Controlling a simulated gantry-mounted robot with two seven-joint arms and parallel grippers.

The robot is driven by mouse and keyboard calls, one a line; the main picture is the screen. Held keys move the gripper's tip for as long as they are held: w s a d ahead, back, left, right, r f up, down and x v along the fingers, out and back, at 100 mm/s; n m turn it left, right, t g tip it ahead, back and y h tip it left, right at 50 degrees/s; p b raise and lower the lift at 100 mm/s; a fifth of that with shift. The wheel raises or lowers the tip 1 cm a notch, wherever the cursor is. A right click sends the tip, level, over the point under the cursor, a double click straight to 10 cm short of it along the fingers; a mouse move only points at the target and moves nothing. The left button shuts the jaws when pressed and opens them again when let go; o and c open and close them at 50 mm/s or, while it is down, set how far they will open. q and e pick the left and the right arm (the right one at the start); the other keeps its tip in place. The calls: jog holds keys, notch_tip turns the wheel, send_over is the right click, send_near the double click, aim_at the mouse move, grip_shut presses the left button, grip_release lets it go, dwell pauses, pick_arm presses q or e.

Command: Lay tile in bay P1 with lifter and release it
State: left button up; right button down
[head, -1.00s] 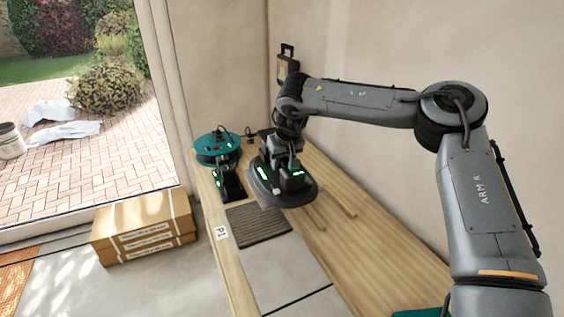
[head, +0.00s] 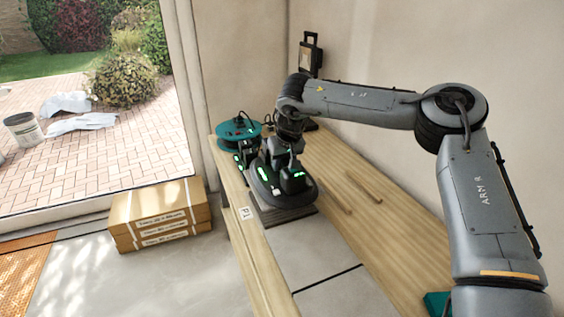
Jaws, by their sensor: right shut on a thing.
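My right gripper (head: 283,155) is shut on the lifter (head: 267,190), a dark oval suction tool with green lights. The lifter stands over bay P1, beside the white P1 label (head: 245,213). A thin slab edge (head: 290,216) shows under the front of the lifter, low over or on the bay. The lifter hides most of the tile and the bay, so I cannot tell whether the tile touches the bed. My left gripper is not in view.
A teal reel (head: 238,131) and a black device with green lights stand behind the lifter. Grey laid tiles (head: 300,258) lie in front. Wooden boards (head: 350,200) flank the strip, with thin sticks on the right one. Boxes (head: 160,213) stand left; a wall rises right.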

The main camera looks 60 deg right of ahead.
jog(key=shift+w+f+b, duration=0.15)
jog(key=shift+f+b, duration=1.6)
jog(key=shift+f, duration=0.65)
jog(key=shift+f+b, duration=0.4)
jog(key=shift+f, duration=0.2)
jog(key=shift+f, duration=0.15)
jog(key=shift+f, duration=0.2)
jog(key=shift+f, duration=0.15)
jog(key=shift+f+b, duration=0.3)
jog(key=shift+b, duration=0.15)
dwell(0.4)
